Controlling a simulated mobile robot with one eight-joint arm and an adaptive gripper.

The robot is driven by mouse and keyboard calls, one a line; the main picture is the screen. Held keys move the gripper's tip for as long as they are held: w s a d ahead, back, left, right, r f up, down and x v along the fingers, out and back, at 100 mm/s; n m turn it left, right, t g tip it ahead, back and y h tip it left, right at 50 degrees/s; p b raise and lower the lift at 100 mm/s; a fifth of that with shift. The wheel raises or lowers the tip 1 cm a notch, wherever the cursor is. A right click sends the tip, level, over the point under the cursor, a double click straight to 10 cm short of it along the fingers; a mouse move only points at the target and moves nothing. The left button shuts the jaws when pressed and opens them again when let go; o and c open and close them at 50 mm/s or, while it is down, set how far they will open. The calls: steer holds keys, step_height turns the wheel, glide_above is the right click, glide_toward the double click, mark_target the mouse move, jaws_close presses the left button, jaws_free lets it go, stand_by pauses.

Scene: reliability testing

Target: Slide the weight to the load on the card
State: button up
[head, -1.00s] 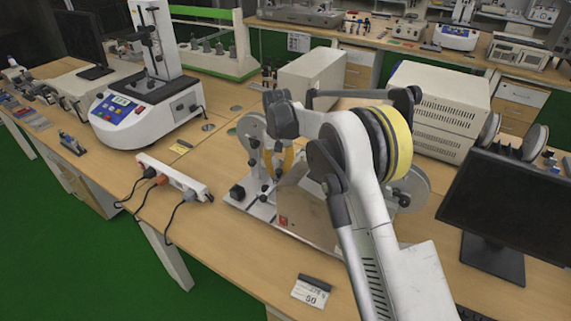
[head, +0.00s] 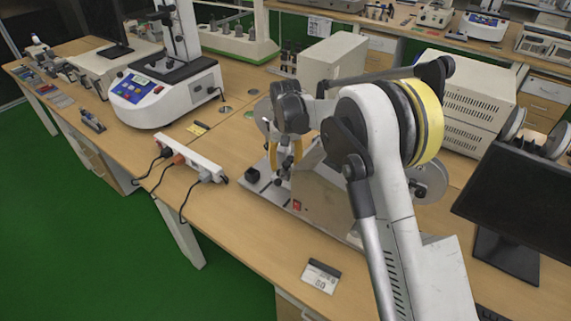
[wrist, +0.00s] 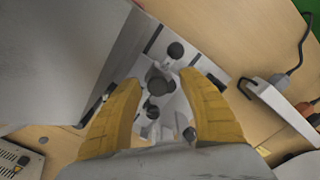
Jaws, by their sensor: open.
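My gripper (head: 284,168) hangs over the left end of a grey-and-white bench machine (head: 318,200). Its two yellow fingers are spread apart in the wrist view (wrist: 160,80), with nothing clamped between them. Dark round knobs or weights (wrist: 160,83) on a pale metal part of the machine lie below and between the fingertips. I cannot tell which piece is the sliding weight, and no scale is readable. The white card (head: 321,279) with a black top edge lies at the bench's front edge. Its large number is too blurred to read surely. My arm hides much of the machine.
A white power strip (head: 192,157) with plugged cables lies left of the machine; it also shows in the wrist view (wrist: 285,108). A white tester (head: 165,92) stands farther left. A black monitor (head: 515,205) stands at right. Bare bench (head: 265,225) lies in front of the machine.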

mark_target(286, 165)
step_height(286, 165, up, 12)
stand_by(0.4)
steer(key=s+d+r+m+t, duration=0.1)
steer(key=s+d+r+t, duration=0.2)
steer(key=s+d+r, duration=1.1)
steer(key=s+d+f+t, duration=0.2)
steer(key=s+d+f, duration=0.1)
steer(key=s, duration=0.6)
steer(key=s+d+f+m+t, duration=0.1)
steer(key=s+d+f, duration=0.3)
steer(key=s, duration=0.6)
steer(key=shift+s+f+t, duration=0.15)
steer(key=shift+f+t, duration=0.45)
steer(key=shift+f, duration=0.1)
